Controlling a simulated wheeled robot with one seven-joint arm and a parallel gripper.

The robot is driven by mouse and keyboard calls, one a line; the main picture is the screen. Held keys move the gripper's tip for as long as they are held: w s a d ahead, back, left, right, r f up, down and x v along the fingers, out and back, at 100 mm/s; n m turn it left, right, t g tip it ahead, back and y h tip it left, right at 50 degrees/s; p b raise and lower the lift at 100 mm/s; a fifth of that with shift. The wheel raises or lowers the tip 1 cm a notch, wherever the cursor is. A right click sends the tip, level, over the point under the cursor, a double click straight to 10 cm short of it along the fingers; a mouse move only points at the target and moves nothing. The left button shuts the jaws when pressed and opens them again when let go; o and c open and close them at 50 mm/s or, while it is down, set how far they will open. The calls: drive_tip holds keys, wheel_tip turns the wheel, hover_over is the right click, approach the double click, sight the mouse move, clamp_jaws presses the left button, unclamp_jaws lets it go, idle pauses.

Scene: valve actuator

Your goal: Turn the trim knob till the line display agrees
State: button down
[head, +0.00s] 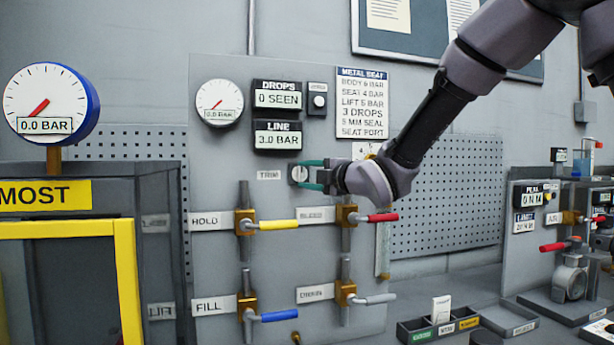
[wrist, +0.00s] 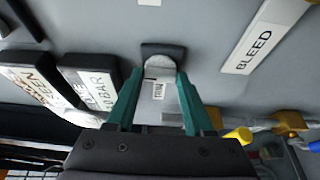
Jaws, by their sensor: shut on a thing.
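The trim knob (head: 299,174) is a small pale round knob on a dark mount on the grey panel, right of the TRIM label (head: 268,175). My gripper (head: 313,175) reaches it from the right, with green fingers shut on it. In the wrist view the knob (wrist: 160,68) sits between the two green fingertips (wrist: 158,78). The LINE display (head: 277,135) above reads 3.0 BAR. The METAL SEAT card (head: 362,103) right of it lists body 6 bar, seat 4 bar and lift 5 bar; its small print is blurred.
The DROPS display (head: 277,95) reads 0 SEEN. A dial gauge (head: 219,103) reads 0.0 BAR. Below the knob are the yellow HOLD lever (head: 278,225), a red lever (head: 382,217), the blue FILL lever (head: 278,316) and a grey lever (head: 374,299). A yellow-framed cabinet (head: 125,275) stands at left.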

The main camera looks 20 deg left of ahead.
drive_tip(key=shift+f+m, duration=0.1)
drive_tip(key=shift+m, duration=0.2)
drive_tip(key=m, duration=0.2)
drive_tip(key=m+t, duration=0.1)
drive_tip(key=m, duration=0.1)
drive_tip(key=m+t+y, duration=0.1)
drive_tip(key=shift+f+m, duration=0.25)
drive_tip(key=shift+m, duration=0.15)
drive_tip(key=m+t, duration=0.1)
drive_tip(key=m, duration=0.2)
drive_tip(key=m+t, duration=0.2)
drive_tip(key=m, duration=0.2)
drive_tip(key=shift+s+a+f, duration=0.1)
drive_tip(key=shift+s+a, duration=0.05)
drive_tip(key=shift+a, duration=0.05)
drive_tip(key=shift+m+h, duration=0.3)
drive_tip(key=shift+h, duration=0.1)
drive_tip(key=shift+c, duration=1.4)
unclamp_jaws()
drive_tip(key=v, duration=1)
drive_tip(key=shift+s+d+f, duration=0.2)
drive_tip(key=shift+s+f, duration=0.05)
drive_tip(key=shift+f, duration=0.05)
